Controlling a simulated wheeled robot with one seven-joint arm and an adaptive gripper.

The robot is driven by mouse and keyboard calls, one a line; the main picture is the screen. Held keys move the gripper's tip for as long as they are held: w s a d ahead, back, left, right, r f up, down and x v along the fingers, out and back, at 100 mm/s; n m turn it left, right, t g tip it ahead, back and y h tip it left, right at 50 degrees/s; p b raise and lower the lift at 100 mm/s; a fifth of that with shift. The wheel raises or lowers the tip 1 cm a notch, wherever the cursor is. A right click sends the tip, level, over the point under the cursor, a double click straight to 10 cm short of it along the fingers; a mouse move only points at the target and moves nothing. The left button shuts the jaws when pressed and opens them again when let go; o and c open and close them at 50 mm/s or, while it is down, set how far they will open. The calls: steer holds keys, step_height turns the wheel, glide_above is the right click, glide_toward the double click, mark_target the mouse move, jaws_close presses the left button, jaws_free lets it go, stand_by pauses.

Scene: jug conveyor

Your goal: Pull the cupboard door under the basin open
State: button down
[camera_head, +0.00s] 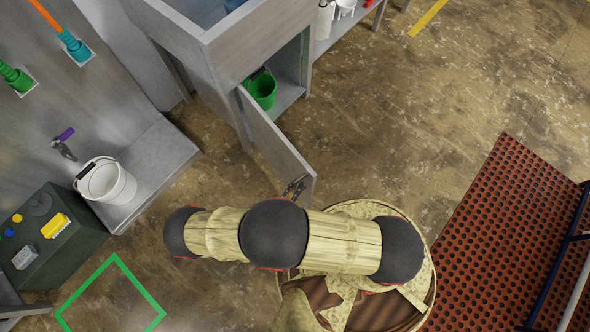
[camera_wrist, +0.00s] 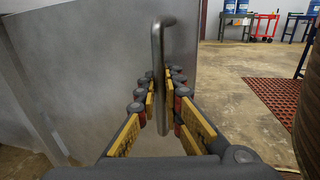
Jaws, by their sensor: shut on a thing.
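The cupboard door (camera_head: 272,137) under the grey basin (camera_head: 225,40) stands swung open in the head view, showing a green bucket (camera_head: 262,90) inside the cupboard. In the wrist view the door (camera_wrist: 110,60) is a flat grey panel with an upright metal bar handle (camera_wrist: 157,50). My gripper (camera_wrist: 160,100) has its yellow and black fingers on both sides of the handle, shut on it. In the head view my gripper (camera_head: 294,188) is at the door's free edge, partly hidden by my arm.
A white bucket (camera_head: 106,181) stands on a grey ledge at left, near a dark box (camera_head: 50,240) with a yellow part. A green square outline (camera_head: 112,292) is on the floor. A red perforated mat (camera_head: 500,240) lies at right. The floor above the mat is clear.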

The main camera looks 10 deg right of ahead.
steer(key=shift+d, duration=0.1)
steer(key=c, duration=1.9)
jaws_free()
step_height(320, 180, up, 10)
